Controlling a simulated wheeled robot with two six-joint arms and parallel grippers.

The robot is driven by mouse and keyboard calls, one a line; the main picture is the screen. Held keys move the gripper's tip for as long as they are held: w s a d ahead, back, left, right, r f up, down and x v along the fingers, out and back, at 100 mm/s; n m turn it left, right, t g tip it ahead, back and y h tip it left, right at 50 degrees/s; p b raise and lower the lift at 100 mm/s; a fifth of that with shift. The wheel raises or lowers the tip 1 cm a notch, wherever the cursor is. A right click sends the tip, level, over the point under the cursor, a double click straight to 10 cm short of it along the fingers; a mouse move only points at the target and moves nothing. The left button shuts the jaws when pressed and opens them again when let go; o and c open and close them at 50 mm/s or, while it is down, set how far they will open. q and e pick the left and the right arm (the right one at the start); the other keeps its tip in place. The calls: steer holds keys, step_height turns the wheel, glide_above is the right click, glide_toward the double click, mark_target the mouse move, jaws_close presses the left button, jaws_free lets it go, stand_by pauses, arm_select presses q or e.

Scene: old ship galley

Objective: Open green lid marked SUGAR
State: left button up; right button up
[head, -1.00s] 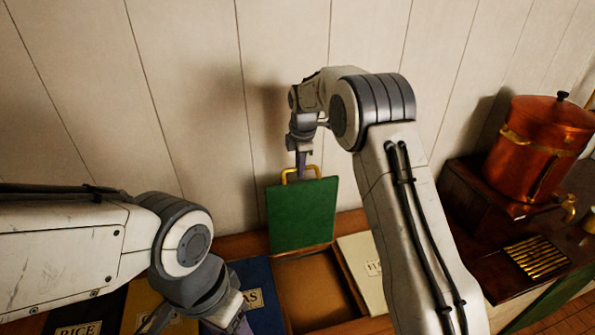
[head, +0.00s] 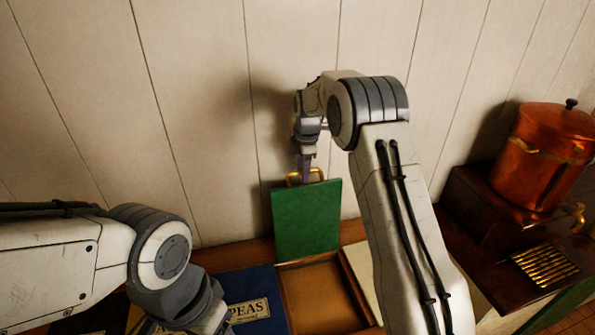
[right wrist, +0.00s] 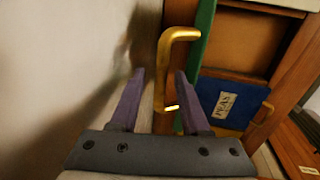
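The green lid (head: 307,222) stands upright at the back of an open, empty-looking bin (head: 318,295) in the head view. No SUGAR marking shows on the face I see. Its brass handle (head: 322,174) is at the top edge; the handle also shows in the right wrist view (right wrist: 164,75). My right gripper (head: 304,180) is at the handle. In the right wrist view its two purple fingers are apart, with the handle between them and gaps visible. My left gripper is mostly cut off at the bottom of the head view, and its fingers are not clear.
A blue PEAS lid (head: 250,309) lies shut left of the open bin. A pale lid (head: 360,268) is to the right, partly behind my right arm. A copper urn (head: 543,160) stands on the right counter. The plank wall (head: 200,120) is close behind the lid.

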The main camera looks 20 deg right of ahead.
steer(key=shift+r, duration=0.25)
step_height(320, 180, up, 10)
steer(key=s+b, duration=0.2)
steer(key=b, duration=0.1)
steer(key=shift+f, duration=0.1)
